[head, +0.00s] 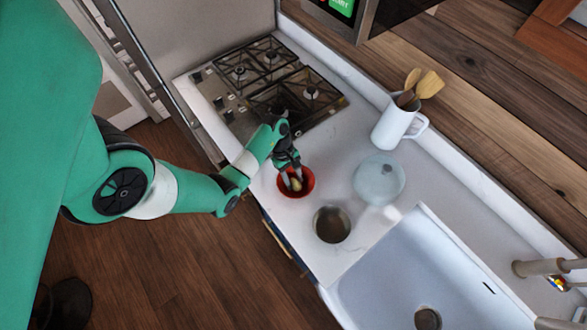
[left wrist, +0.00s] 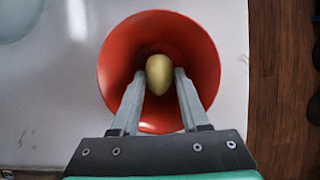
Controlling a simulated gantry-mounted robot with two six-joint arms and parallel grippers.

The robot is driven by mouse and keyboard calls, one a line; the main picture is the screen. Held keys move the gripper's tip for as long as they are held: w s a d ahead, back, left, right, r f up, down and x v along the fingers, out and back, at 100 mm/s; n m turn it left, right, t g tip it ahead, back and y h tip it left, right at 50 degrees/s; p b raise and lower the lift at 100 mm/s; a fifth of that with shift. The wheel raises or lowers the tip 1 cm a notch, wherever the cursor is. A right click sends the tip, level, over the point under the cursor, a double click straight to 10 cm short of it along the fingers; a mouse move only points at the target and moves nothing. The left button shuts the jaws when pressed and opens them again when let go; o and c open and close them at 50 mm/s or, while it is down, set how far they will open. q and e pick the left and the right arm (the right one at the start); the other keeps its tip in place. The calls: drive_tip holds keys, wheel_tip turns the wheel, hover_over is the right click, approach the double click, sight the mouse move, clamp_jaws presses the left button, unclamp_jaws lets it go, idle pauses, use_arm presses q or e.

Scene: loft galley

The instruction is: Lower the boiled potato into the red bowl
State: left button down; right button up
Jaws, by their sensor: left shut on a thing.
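The red bowl (head: 308,184) stands on the white counter near its front edge, to the right of the stove. In the left wrist view the red bowl (left wrist: 125,50) fills the middle of the picture. My left gripper (head: 293,181) points down into the bowl's mouth. Its two fingers are shut on the pale yellow boiled potato (left wrist: 160,73). The potato (head: 296,185) appears within the bowl's rim, and I cannot tell whether it touches the bottom. My right gripper is not in view.
A dark round pot (head: 332,225) and a pale glassy round dish (head: 379,180) stand right of the bowl. A white jug (head: 394,126) holds wooden utensils. The gas stove (head: 262,85) lies behind, and the white sink (head: 410,270) is at the lower right.

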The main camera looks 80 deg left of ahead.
sight(294, 180)
use_arm(q)
drive_tip(key=shift+f, duration=0.2)
drive_tip(key=shift+c, duration=1.6)
unclamp_jaws()
drive_tip(key=p+v, duration=0.1)
drive_tip(key=v, duration=0.4)
drive_tip(key=shift+a+r, duration=0.1)
drive_tip(key=shift+r, duration=0.15)
drive_tip(key=p+v, duration=0.5)
drive_tip(key=v, duration=0.1)
